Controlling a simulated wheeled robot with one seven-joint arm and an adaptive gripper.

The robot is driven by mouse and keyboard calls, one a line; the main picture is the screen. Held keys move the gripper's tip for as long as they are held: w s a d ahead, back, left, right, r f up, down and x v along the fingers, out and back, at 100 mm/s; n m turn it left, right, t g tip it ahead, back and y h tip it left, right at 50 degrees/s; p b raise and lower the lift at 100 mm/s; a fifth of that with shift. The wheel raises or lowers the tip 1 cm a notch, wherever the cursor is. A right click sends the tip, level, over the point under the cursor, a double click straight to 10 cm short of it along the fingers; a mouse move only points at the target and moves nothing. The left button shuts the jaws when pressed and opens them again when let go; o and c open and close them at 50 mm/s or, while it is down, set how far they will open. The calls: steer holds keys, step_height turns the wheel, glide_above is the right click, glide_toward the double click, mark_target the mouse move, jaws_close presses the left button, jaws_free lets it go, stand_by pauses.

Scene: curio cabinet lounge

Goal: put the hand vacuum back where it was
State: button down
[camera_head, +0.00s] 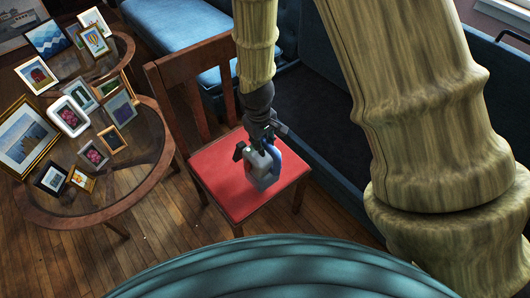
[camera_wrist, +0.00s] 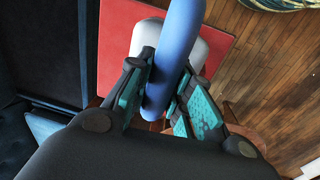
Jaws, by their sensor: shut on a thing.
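The hand vacuum (camera_head: 264,173) has a light grey body and a blue handle. My gripper (camera_head: 258,150) is shut on it, over the red seat of a wooden chair (camera_head: 228,198). In the wrist view, my gripper (camera_wrist: 160,98) has its teal-padded fingers on both sides of the blue handle of the hand vacuum (camera_wrist: 178,45). The red seat (camera_wrist: 117,25) shows behind it. I cannot tell whether the vacuum touches the seat. The fingers hide part of the handle.
A round glass-topped table (camera_head: 62,207) with several picture frames stands left of the chair. A smaller round table with more frames (camera_head: 127,49) is behind it. A blue sofa (camera_head: 180,28) is at the back.

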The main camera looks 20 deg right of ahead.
steer(key=w+d+f, duration=0.1)
steer(key=w+f, duration=0.3)
steer(key=w, duration=0.4)
steer(key=shift+d+p, duration=0.2)
steer(key=shift+p, duration=0.25)
steer(key=shift+f, duration=0.15)
steer(key=c, duration=1.3)
jaws_free()
steer(key=r, duration=0.8)
steer(key=a+r, duration=0.1)
steer(key=r, duration=0.3)
steer(key=shift+s, duration=0.35)
